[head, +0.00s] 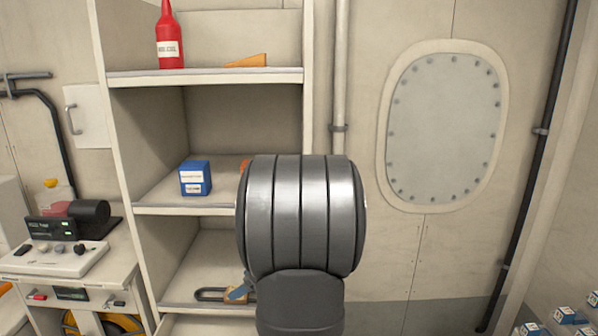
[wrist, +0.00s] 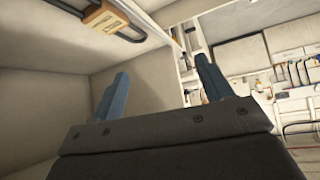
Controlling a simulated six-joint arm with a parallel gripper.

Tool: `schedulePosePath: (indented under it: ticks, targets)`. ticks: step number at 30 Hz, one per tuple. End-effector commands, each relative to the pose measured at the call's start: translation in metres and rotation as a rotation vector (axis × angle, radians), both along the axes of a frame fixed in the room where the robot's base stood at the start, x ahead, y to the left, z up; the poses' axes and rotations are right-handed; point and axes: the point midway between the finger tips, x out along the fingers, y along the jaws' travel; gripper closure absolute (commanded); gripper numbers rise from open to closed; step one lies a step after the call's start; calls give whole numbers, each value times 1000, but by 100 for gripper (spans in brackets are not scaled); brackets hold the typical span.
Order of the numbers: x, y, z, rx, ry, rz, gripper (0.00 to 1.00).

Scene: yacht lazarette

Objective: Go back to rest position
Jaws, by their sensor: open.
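My gripper (wrist: 162,66) shows in the wrist view with its two blue fingers spread apart and nothing between them. In the head view my grey arm hides most of it; a blue part of it (head: 240,293) shows at the lower shelf, beside a padlock-like thing with a dark shackle (head: 210,295). In the wrist view this thing (wrist: 103,20) has an orange-tan body and lies at the top left, apart from the fingers. Its body is mostly hidden behind my arm in the head view.
The cream shelf unit (head: 215,211) surrounds the gripper's area with boards and side walls. A blue box (head: 195,178) stands on the middle shelf; a red bottle (head: 168,40) and an orange wedge (head: 246,61) are on the top one. A workbench (head: 60,262) stands left.

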Motion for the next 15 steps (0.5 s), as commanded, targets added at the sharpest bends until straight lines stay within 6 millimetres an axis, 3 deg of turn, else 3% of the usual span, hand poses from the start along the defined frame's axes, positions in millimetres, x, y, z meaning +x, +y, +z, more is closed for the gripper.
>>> schedulePosePath:
  ticks: [15]
  targets:
    - [-24, -92, 41, 0, -3, -137, 28]
